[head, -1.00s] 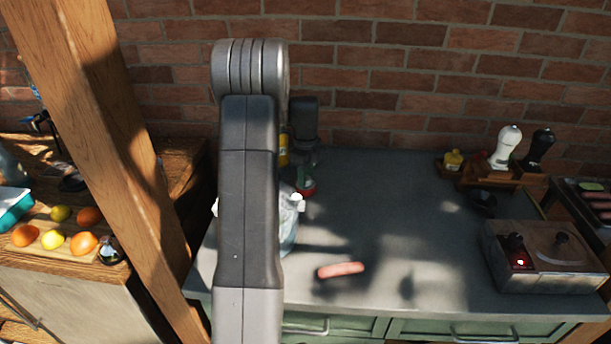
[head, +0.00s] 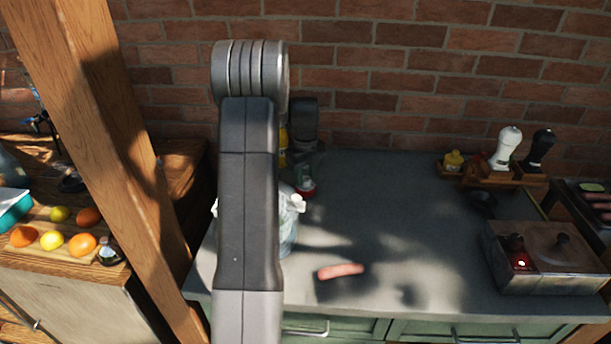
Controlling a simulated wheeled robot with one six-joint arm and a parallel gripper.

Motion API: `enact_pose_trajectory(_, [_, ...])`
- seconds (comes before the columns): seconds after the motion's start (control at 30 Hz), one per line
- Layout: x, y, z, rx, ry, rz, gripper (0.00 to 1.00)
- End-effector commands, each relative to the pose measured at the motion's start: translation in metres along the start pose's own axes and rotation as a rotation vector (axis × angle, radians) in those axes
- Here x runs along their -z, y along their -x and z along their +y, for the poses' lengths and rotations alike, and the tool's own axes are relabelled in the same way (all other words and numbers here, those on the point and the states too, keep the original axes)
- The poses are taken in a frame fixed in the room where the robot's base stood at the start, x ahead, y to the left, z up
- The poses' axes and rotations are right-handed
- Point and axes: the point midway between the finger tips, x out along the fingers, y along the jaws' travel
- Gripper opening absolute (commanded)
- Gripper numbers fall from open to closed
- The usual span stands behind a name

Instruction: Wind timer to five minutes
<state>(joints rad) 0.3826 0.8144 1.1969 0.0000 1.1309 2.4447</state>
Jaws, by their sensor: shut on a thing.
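A small red and green thing with a pale patch, which looks like the timer (head: 306,188), stands on the grey tabletop (head: 400,190) just right of my arm. My gripper (head: 305,173) points down from the dark wrist and is shut on the top of this thing. The fingers are small and dark here, and my upright arm link hides much of the area to their left. I cannot read the timer's dial or setting.
A clear container with pale handles (head: 289,230) is partly behind my arm, near the timer. A yellow bottle (head: 283,148) stands behind. A sausage (head: 341,271) lies in front. A metal box with knobs (head: 545,262) stands at right; the middle is clear.

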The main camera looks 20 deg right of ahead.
Motion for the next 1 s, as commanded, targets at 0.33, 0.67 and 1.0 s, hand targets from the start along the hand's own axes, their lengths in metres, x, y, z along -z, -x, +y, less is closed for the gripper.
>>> enact_pose_trajectory(0.33, [-0.001,0.002,-0.001,0.003,0.001,-0.002,0.54])
enact_pose_trajectory(0.67, [0.0,0.003,0.0,0.002,0.001,-0.001,0.54])
enact_pose_trajectory(1.0, [-0.001,0.061,-0.001,0.005,0.001,-0.005,0.54])
